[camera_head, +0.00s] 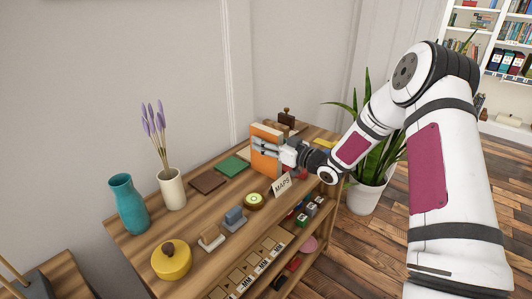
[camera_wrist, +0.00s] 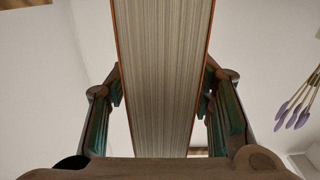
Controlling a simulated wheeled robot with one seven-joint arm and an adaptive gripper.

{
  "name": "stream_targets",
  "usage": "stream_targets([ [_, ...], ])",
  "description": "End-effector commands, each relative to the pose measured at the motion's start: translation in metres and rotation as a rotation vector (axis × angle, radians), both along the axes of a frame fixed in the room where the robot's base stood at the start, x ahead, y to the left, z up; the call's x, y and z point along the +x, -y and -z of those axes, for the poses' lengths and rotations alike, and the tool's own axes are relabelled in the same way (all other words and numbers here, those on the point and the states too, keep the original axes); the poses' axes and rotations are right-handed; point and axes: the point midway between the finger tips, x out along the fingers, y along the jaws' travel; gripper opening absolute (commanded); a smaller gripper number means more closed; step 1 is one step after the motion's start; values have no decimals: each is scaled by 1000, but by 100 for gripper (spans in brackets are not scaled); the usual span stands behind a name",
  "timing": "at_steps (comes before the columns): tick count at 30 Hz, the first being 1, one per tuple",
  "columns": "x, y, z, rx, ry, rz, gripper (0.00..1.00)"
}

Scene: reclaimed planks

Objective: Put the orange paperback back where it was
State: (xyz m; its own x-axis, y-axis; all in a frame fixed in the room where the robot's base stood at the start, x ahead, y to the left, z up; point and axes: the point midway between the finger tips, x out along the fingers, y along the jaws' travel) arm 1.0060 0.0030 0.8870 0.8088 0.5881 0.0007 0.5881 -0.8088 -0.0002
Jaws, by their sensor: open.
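The orange paperback (camera_head: 264,160) stands upright on the wooden shelf top, towards its far right part. In the wrist view its page edges (camera_wrist: 162,70) fill the middle, with thin orange covers on both sides. My gripper (camera_head: 266,146) is at the book, its fingers reaching along it. In the wrist view the fingers (camera_wrist: 162,95) are on either side of the book, apart, with the book between them. I cannot tell whether the pads touch the covers.
A "MAPS" card (camera_head: 281,185) stands in front of the book. A green book (camera_head: 232,165) and a brown book (camera_head: 207,182) lie flat to its left. A dark wooden object (camera_head: 286,120) is behind. A potted plant (camera_head: 371,185) stands right of the shelf.

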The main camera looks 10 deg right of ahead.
Motion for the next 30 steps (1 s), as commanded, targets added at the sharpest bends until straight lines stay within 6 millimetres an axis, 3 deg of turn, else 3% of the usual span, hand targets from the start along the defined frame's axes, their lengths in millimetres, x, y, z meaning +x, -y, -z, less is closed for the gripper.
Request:
stream_targets([
  [3, 0, 0, 0, 0, 0, 0, 48],
  [4, 0, 0, 0, 0, 0, 0, 44],
  [10, -1, 0, 0, 0, 0, 0, 0],
  [21, 0, 0, -6, 0, 3, 0, 0],
  [30, -1, 0, -58, -2, 5, 0, 0],
])
